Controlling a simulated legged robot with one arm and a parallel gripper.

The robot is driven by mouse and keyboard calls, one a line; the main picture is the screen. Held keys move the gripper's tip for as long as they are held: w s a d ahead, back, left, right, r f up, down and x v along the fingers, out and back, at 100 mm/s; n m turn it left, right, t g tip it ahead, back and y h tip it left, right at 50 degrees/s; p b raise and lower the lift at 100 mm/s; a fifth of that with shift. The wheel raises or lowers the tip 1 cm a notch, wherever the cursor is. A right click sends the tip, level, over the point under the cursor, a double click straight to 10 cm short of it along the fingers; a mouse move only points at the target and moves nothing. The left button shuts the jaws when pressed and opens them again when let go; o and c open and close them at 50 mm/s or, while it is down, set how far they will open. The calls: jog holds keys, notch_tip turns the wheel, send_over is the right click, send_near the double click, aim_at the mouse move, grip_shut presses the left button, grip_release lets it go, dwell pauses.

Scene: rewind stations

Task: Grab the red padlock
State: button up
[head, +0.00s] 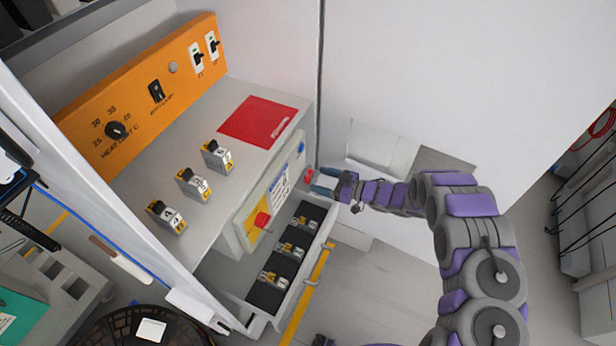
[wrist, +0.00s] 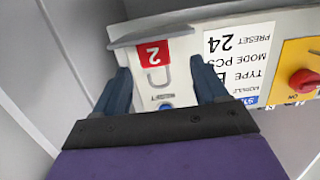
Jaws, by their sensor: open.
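The red padlock (wrist: 153,55) shows in the wrist view as a small red block marked 2, with a grey U-shaped shackle on the white face below it. It lies between the fingertips of my gripper (wrist: 160,66), with space on both sides, and I see no finger touching it. In the head view the red padlock (head: 309,174) is a small red patch at the right end of the control panel. My gripper (head: 323,181) is open and empty just right of it, fingers pointing left toward it. How far the fingers reach past the padlock is unclear.
The control panel (head: 248,209) has a red knob (head: 262,220). Below it an open drawer (head: 316,247) holds several small yellow-and-grey parts. A red square (head: 257,121) and three numbered blocks (head: 217,157) are on the bench top. A white wall (head: 420,70) stands behind my arm.

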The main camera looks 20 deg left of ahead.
aim_at(311, 176)
jog(key=shift+w+a+f+b, duration=0.1)
jog(key=shift+w+a+b, duration=0.1)
jog(key=shift+a, duration=0.25)
jog(key=shift+w+a+b, duration=0.1)
jog(key=shift+a+b, duration=0.05)
jog(key=shift+a, duration=0.3)
jog(key=a, duration=0.2)
jog(key=a+b, duration=0.1)
jog(key=a, duration=0.1)
jog(key=shift+w+f, duration=0.25)
jog(key=shift+f, duration=0.1)
jog(key=shift+d, duration=0.15)
jog(key=c, duration=1.1)
jog(key=shift+r, duration=0.15)
